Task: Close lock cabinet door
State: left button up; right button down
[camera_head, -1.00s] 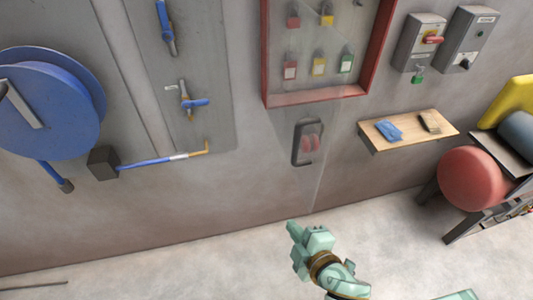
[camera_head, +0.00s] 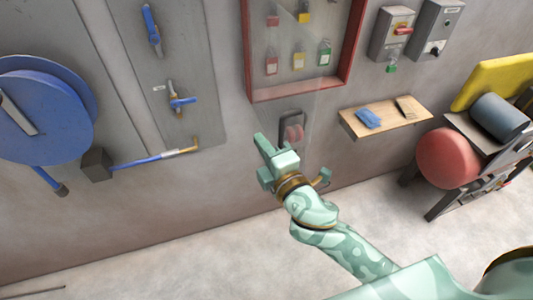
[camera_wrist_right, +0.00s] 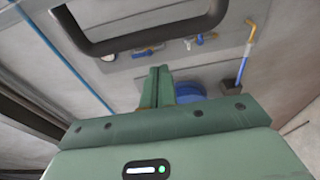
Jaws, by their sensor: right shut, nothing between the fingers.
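The lock cabinet (camera_head: 345,42) is a red-framed box on the wall with several coloured padlocks inside. A faint clear pane, apparently its door (camera_head: 307,112), stands open and reaches below the frame; its edges are hard to make out. A dark loop handle (camera_head: 281,124) is on the pane, with something red seen through it. My right gripper (camera_head: 262,143) is just below and left of the handle in the head view, shut and empty. In the right wrist view the handle (camera_wrist_right: 150,40) arches close beyond the shut fingers (camera_wrist_right: 157,85); no contact shows. My left gripper is out of view.
A wooden shelf (camera_head: 350,124) with a blue cloth (camera_head: 368,119) is right of the cabinet. Grey switch boxes (camera_head: 391,38) hang above it.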

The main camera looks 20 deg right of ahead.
jog(key=d, duration=0.3)
jog(key=shift+s, duration=0.4)
jog(key=shift+w, duration=0.1)
